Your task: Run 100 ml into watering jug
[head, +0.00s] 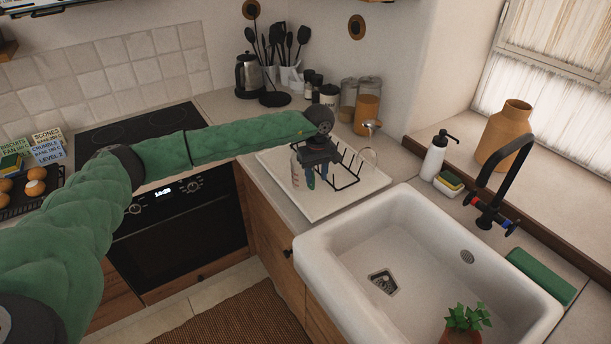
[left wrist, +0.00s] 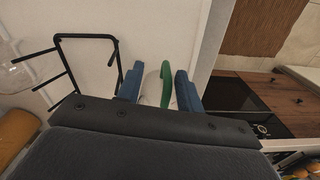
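The jug (head: 296,168), pale with reddish marks on its side, stands on the white draining tray (head: 352,197). Its green handle (left wrist: 167,84) shows in the left wrist view; most of its body is hidden by my gripper. My left gripper (head: 317,178) points down over the jug. Its blue fingers (left wrist: 158,90) are apart, one on each side of the handle, with a gap on the left and the handle close to the right finger. The black tap (head: 500,180) with red and blue knobs stands behind the white sink (head: 335,262). My right gripper is out of view.
A black wire rack (head: 345,172) and clear glassware stand beside my gripper on the tray. A potted plant (head: 467,318) is at the sink's front right. A soap bottle (head: 434,158), sponges (head: 449,182) and terracotta vase (head: 505,132) are near the tap.

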